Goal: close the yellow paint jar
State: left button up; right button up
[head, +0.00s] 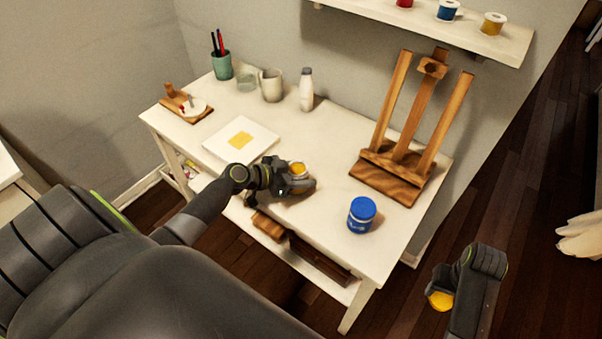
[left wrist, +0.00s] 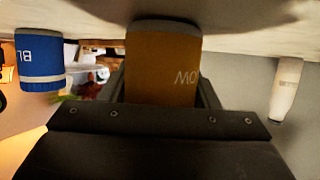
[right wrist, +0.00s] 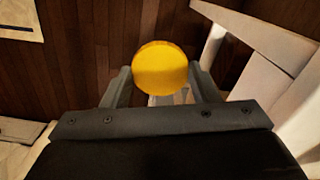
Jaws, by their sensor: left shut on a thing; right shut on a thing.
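The yellow paint jar (head: 298,168) stands on the white table, with yellow showing at its top and no lid on it in the head view. My left gripper (head: 297,181) is shut around the jar, which fills the space between its fingers in the left wrist view (left wrist: 163,68). My right gripper (head: 442,293) is shut on a round yellow lid (right wrist: 160,68). It holds the lid in the air beyond the table's right front edge, well away from the jar. The lid also shows in the head view (head: 440,301).
A closed blue jar (head: 361,215) stands on the white table (head: 325,215) right of the yellow jar. A wooden easel (head: 390,170) stands behind it. White paper (head: 222,147) with a yellow square lies to the left. A white bottle (head: 306,90) and cups stand at the back.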

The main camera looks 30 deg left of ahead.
jog(key=shift+f, duration=0.15)
pick_arm(q)
jog(key=o, duration=1.4)
jog(key=shift+f, duration=0.1)
jog(key=shift+r, duration=0.25)
pick_arm(e)
jog(key=shift+r, duration=0.3)
pick_arm(q)
jog(key=b+v, duration=0.2)
jog(key=v, duration=0.9)
jog(key=shift+f+b, duration=0.15)
jog(key=shift+b, duration=0.15)
pick_arm(e)
notch_tip(320, 180, down, 3)
jog(key=shift+r, duration=0.1)
pick_arm(q)
jog(key=shift+s+a+r, duration=0.25)
jog(key=shift+s+r, duration=0.05)
jog(key=shift+s, duration=0.1)
